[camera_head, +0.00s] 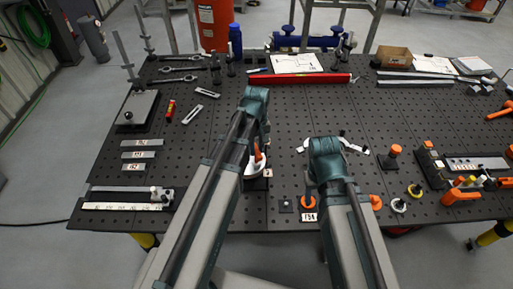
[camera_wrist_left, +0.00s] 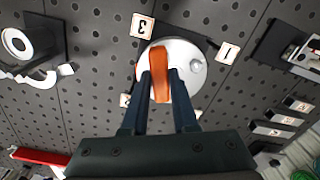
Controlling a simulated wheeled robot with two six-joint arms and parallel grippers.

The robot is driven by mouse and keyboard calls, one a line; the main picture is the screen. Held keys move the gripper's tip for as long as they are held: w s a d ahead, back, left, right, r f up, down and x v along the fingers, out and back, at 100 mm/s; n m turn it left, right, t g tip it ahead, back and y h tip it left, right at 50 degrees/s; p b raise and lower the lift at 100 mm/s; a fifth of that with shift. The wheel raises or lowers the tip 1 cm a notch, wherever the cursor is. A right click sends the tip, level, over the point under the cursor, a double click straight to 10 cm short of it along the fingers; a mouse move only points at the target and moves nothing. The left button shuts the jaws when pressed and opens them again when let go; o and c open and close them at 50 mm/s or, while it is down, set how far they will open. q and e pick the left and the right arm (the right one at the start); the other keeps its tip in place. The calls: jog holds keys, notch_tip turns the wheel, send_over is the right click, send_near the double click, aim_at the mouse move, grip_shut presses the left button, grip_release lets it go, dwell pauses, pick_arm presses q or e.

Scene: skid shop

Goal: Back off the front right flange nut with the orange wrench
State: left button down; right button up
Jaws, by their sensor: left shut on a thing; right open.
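My left gripper (camera_wrist_left: 160,85) is shut on an orange piece that looks like the handle of the orange wrench (camera_wrist_left: 160,72). It stands over a round white flange (camera_wrist_left: 183,55) with numbered tags around it. A small round silver nut or stud (camera_wrist_left: 195,66) shows on the flange's right side. Other nuts are hidden by the fingers and the orange piece. In the head view the orange piece (camera_head: 258,153) rises above the flange, partly hidden by my left arm. My right gripper (camera_head: 309,187) is open, above the board near an orange ring (camera_head: 307,203); its fingertips are mostly hidden.
The black perforated table (camera_head: 215,140) holds several tools. A red bar (camera_head: 300,78) lies at the back. Orange-topped pieces (camera_head: 395,151) and a black fixture (camera_head: 430,160) stand at the right. Steel blocks (camera_head: 138,154) lie at the left.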

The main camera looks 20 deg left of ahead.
pick_arm(q)
jog(key=n, duration=0.3)
jog(key=shift+n, duration=1.7)
jog(key=shift+n, duration=1.7)
